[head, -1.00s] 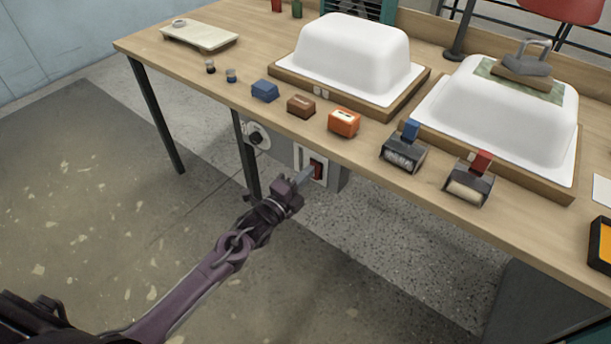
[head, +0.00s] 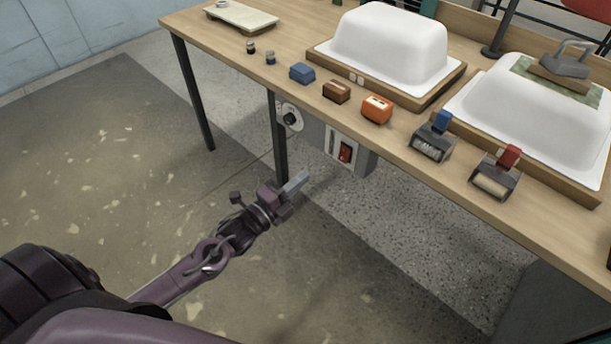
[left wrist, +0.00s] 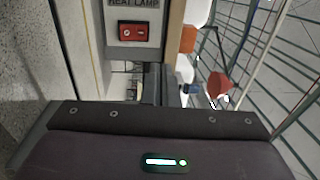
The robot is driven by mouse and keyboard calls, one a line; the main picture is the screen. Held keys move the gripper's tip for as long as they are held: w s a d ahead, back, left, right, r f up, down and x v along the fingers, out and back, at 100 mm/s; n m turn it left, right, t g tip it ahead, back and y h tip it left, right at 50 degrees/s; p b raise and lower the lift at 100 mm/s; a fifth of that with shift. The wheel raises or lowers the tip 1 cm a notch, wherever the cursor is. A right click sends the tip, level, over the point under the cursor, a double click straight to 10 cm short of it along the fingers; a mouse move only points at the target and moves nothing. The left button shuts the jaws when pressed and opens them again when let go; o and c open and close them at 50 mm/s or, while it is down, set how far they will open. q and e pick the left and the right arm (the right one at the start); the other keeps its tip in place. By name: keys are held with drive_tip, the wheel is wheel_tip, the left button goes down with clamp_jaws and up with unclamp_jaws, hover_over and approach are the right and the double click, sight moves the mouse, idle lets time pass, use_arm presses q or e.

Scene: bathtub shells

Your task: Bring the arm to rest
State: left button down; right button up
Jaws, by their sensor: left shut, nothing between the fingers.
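My left arm reaches in from the lower left of the head view. Its gripper (head: 297,183) is shut and empty, in the air over the floor in front of the bench and below the bench top. A red rocker switch (head: 345,152) sits on a panel under the bench's front edge, up and to the right of the gripper and apart from it. In the left wrist view the red switch (left wrist: 133,32) shows under a "HEAT LAMP" label. My right gripper is not in view.
The wooden bench (head: 222,40) carries two white tub shells (head: 390,45), several small blocks and two handled rollers (head: 433,140) along its front. A bench leg (head: 278,135) stands just behind the gripper. The floor (head: 90,170) at left is clear.

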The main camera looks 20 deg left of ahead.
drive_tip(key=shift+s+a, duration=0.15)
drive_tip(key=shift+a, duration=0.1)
use_arm(q)
drive_tip(key=s+a+f+n+g+y+p, duration=0.2)
drive_tip(key=s+f+n, duration=0.2)
drive_tip(key=f, duration=0.4)
drive_tip(key=s+a+f+n+g+y+p, duration=0.2)
drive_tip(key=s+f+n+g, duration=0.1)
drive_tip(key=f, duration=0.5)
drive_tip(key=s+a+f+n+g+y+p, duration=0.15)
drive_tip(key=s+f+n, duration=0.25)
drive_tip(key=f, duration=0.5)
drive_tip(key=s+d+f+n+g+p, duration=0.1)
drive_tip(key=s+f+n+g, duration=0.2)
drive_tip(key=s, duration=0.7)
drive_tip(key=s+d+f+n+g+p, duration=0.2)
drive_tip(key=s+f+g, duration=0.2)
drive_tip(key=s, duration=0.6)
drive_tip(key=s+d+f+n+g+y+p, duration=0.1)
drive_tip(key=s+d+f+n+g, duration=0.1)
drive_tip(key=s+f, duration=0.5)
drive_tip(key=s+n+g, duration=0.1)
drive_tip(key=s, duration=0.2)
drive_tip(key=shift+n, duration=0.3)
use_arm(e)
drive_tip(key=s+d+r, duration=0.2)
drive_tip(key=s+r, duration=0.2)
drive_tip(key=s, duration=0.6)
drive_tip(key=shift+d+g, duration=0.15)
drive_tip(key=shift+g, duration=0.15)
